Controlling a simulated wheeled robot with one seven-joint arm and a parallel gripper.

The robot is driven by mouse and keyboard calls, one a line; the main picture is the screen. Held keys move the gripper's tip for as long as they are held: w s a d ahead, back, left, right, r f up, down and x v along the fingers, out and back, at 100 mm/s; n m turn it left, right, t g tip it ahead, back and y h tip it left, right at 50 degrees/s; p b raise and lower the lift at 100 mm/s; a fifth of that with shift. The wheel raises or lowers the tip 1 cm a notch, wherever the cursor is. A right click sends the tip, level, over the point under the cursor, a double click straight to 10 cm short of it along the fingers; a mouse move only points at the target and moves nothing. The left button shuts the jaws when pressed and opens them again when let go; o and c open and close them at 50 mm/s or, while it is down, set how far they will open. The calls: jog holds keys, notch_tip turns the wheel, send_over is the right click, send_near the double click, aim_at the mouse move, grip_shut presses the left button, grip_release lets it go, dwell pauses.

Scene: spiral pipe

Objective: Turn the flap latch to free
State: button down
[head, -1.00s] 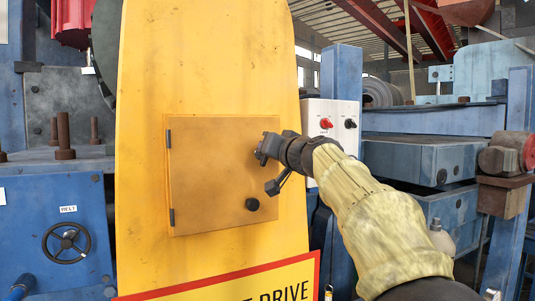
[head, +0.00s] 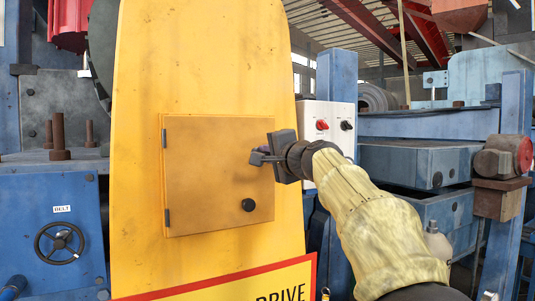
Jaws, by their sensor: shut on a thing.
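The flap (head: 205,185) is a square tan door on the yellow guard, with dark hinges on its left edge. It sits flat in the guard and looks closed. A round black knob (head: 248,205) is at its lower right. My gripper (head: 259,157) is at the flap's right edge, above the knob, with its fingers close together. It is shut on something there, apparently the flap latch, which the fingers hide. How the latch is turned cannot be seen.
The yellow guard (head: 140,110) stands around the flap. A white control box (head: 330,117) with a red and a black switch is just right of my gripper. Blue machinery with a black handwheel (head: 59,242) is at the left. A blue post (head: 338,85) stands behind my arm.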

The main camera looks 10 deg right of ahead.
jog(key=shift+f+m, duration=0.2)
jog(key=shift+m, duration=1)
jog(key=c, duration=1.4)
grip_release()
jog(key=shift+c, duration=0.2)
jog(key=shift+s, duration=0.1)
jog(key=b+v, duration=0.6)
jog(key=v, duration=1.1)
jog(key=shift+b, duration=0.4)
jog(key=shift+f, duration=0.1)
